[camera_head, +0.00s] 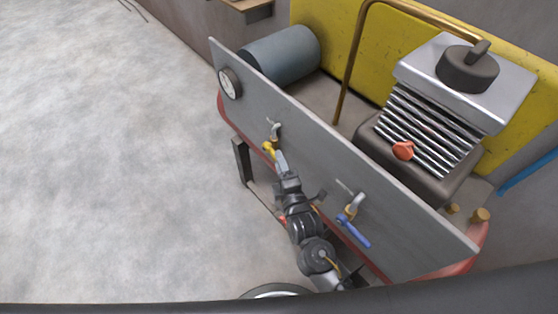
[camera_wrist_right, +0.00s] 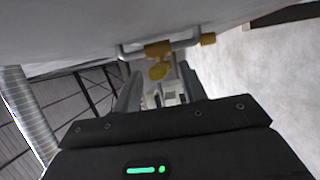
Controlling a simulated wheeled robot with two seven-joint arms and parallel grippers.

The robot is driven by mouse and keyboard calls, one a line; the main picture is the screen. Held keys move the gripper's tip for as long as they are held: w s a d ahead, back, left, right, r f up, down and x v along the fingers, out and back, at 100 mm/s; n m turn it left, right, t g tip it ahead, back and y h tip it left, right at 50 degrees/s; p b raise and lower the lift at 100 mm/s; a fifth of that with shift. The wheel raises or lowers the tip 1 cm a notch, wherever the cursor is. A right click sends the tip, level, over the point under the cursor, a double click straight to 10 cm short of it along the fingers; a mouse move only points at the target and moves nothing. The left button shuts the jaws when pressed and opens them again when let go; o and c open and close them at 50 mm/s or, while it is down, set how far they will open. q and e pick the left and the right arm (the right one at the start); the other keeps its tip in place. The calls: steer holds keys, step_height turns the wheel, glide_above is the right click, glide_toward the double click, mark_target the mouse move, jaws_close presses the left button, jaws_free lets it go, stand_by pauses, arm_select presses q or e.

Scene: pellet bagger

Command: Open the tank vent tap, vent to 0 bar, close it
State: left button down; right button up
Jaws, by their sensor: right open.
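A tap with a yellow handle (camera_head: 268,147) sits on the front of the grey panel (camera_head: 320,160). A second tap with a blue handle (camera_head: 354,231) sits further right on the same panel. No readable label shows which one is the vent tap. A round pressure gauge (camera_head: 229,83) is at the panel's left end; its reading is too small to tell. My right gripper (camera_head: 280,158) is at the yellow tap. In the right wrist view the open right gripper (camera_wrist_right: 160,88) has the brass-yellow tap (camera_wrist_right: 158,70) just ahead, between its finger lines; contact cannot be told. My left gripper is out of view.
A red tank (camera_head: 455,267) shows below the panel. Behind the panel stand a grey cylinder (camera_head: 282,55), a finned compressor block (camera_head: 425,130) and a bent copper pipe (camera_head: 354,60). A yellow wall (camera_head: 400,40) is at the back. The floor (camera_head: 100,150) on the left is clear.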

steer(key=shift+w+a, duration=0.1)
steer(key=shift+w, duration=0.5)
steer(key=shift+c, duration=0.4)
jaws_close()
